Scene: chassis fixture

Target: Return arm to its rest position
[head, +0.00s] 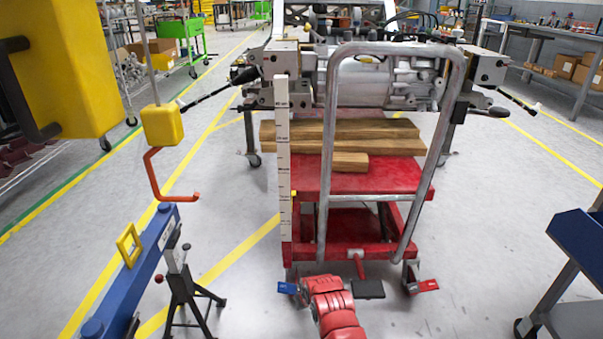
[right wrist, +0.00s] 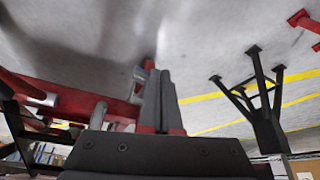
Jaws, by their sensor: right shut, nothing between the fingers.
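My right arm comes in as red links at the bottom middle of the head view, low in front of the red lift cart (head: 415,178). In the right wrist view the two dark fingers of my right gripper (right wrist: 158,78) are together and empty. A small blue pedal (head: 287,288) at the cart's front left foot is close to the red wrist; a bit of blue also shows beside the fingertips in the wrist view. I cannot tell whether they touch. The gripper's fingers are not clear in the head view. My left gripper is not in view.
The cart's grey handle (head: 458,85) rises in front of wooden planks (head: 395,130) and a metal chassis assembly (head: 390,85). A blue hoist beam (head: 150,260) and black stand (head: 185,285) are at left, a yellow block with orange hook (head: 162,125) above. A blue-topped cart (head: 578,240) stands right.

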